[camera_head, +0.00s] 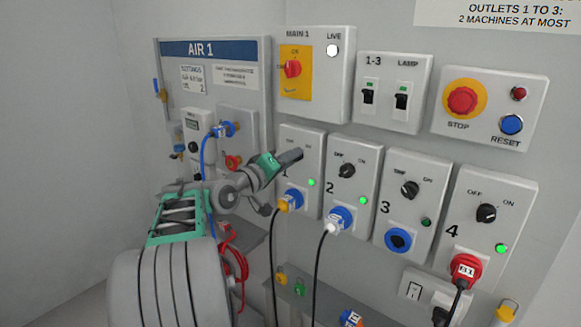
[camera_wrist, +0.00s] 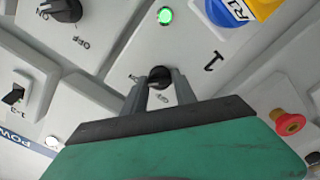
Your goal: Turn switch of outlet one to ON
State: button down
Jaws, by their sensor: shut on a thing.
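The outlet one panel (camera_head: 313,150) is in the middle of the head view, with a lit green lamp (camera_head: 311,183). My gripper (camera_head: 299,154) is in front of its upper part and hides the switch there. In the wrist view, my gripper (camera_wrist: 161,88) has its two grey fingers on either side of the black switch knob of outlet one (camera_wrist: 158,73) and is shut on it. The lit green lamp (camera_wrist: 165,16) and the number 1 show beyond it. The knob's pointing direction is hard to read, as the fingers partly cover it and its labels.
A yellow plug (camera_head: 287,205) sits in outlet one's blue socket, just below my gripper. Outlet two (camera_head: 352,170), outlet three (camera_head: 409,200) and outlet four (camera_head: 488,220) stand to the right. The MAIN 1 panel (camera_head: 325,85) is above, and the AIR 1 board (camera_head: 225,75) is left.

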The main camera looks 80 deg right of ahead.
jog(key=shift+f, duration=0.25)
jog(key=c, duration=1.4)
grip_release()
jog(key=shift+c, duration=0.2)
jog(key=o, duration=0.4)
jog(key=shift+r, duration=0.2)
jog(key=shift+a, duration=0.1)
jog(key=v, duration=0.7)
jog(key=shift+w+a+b, duration=0.15)
jog(key=shift+a+b, duration=0.15)
jog(key=shift+b, duration=0.1)
